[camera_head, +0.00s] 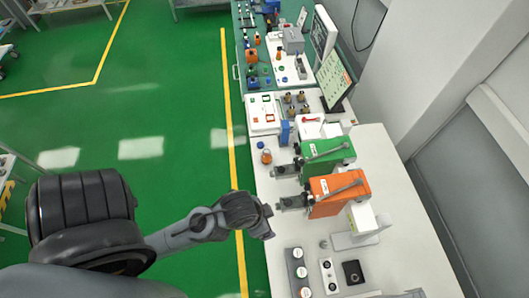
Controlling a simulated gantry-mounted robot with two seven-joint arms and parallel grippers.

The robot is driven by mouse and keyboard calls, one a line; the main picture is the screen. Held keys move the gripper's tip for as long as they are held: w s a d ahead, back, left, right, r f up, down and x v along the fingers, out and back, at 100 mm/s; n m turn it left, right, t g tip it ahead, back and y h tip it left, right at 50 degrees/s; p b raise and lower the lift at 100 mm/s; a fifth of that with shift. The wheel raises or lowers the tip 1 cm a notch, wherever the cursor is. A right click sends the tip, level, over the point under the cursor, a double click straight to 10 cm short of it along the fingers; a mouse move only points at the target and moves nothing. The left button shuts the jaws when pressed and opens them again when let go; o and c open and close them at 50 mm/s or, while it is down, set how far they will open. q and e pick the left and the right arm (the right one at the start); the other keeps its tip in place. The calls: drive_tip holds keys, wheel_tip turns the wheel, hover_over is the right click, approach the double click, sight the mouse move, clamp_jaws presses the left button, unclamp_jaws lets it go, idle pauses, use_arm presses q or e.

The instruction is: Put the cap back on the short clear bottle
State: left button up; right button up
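My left arm comes in from the left, and its dark gripper (268,222) is over the near left edge of the white table. Its fingers are too small and dark to show whether they are open or shut. A small round bottle (267,157) with orange contents stands farther back near the table's left edge, apart from the gripper. It may be the short clear bottle, but I cannot be sure. A small blue round piece (261,145), possibly a cap, lies just behind it. My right gripper is not in view.
Green (326,153) and orange (338,193) machines stand right of the bottle and gripper. A white stand (361,232) is nearer. A grey strip with round pieces (299,271) lies at the front. A monitor (334,80) stands behind. The table's right side is clear.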

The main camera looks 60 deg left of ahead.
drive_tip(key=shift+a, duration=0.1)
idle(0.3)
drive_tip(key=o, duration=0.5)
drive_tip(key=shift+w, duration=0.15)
